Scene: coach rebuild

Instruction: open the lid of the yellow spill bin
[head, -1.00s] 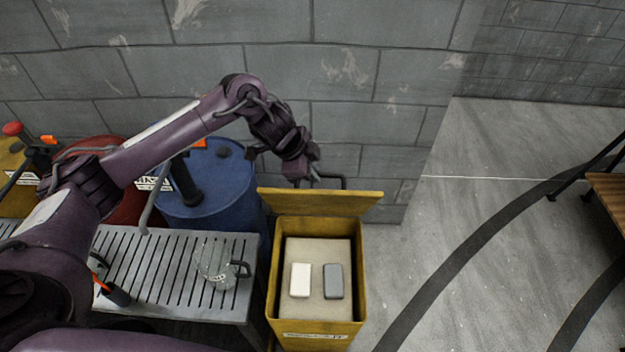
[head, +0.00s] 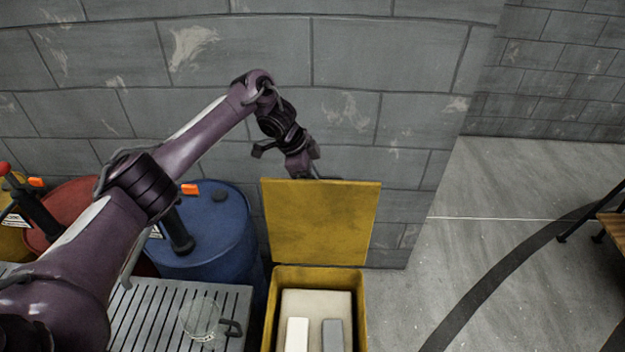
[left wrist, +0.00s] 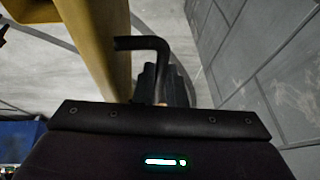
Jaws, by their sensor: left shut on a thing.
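The yellow spill bin (head: 361,315) stands at the bottom centre of the head view, its mouth uncovered. Its yellow lid (head: 321,222) stands raised at the bin's rear edge, inner face towards me. My left gripper (head: 314,174) is behind the lid's top edge, which hides its fingertips in the head view. In the left wrist view, the left gripper (left wrist: 163,88) is shut on the lid's dark bent handle (left wrist: 146,43); the lid (left wrist: 98,40) shows edge-on beside it. My right gripper is not in view.
A white block (head: 297,335) and a grey block (head: 333,335) lie inside the bin. A blue drum (head: 215,240) and a slatted metal bench (head: 150,300) with a clear jug (head: 200,318) stand to the left. A block wall (head: 400,100) is close behind the lid. Floor at right is open.

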